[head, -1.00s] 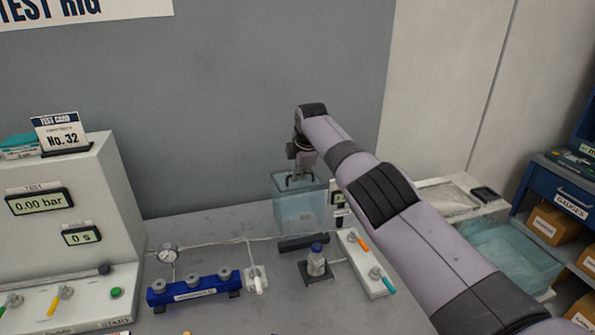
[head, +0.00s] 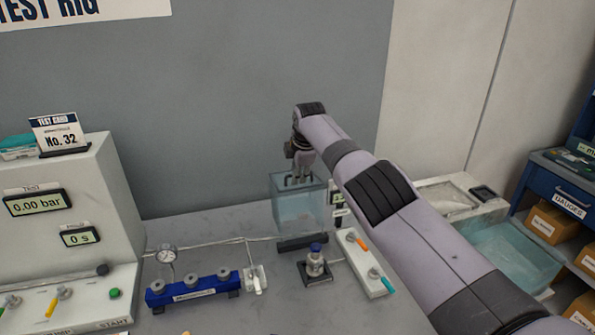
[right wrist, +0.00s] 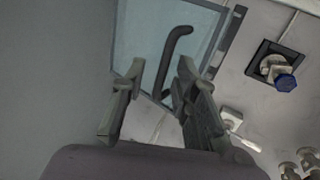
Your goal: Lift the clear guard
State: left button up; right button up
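The clear guard (head: 298,212) is a see-through box standing upright on the bench near the back wall, left of my right arm. In the right wrist view its pane (right wrist: 190,28) shows with a dark bent handle (right wrist: 172,58) on it. My right gripper (head: 300,178) points down just above the guard's top. In the right wrist view its two fingers (right wrist: 161,70) are apart, with the handle seen between them; contact cannot be told. My left gripper is out of view.
A blue-capped fitting (head: 316,262) stands on a dark pad in front of the guard. A blue manifold (head: 194,290) and a white valve block (head: 362,262) flank it. The test console (head: 70,220) is left; a water tub (head: 515,255) is right.

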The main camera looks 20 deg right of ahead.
jog(key=v, duration=1.2)
dwell(0.6)
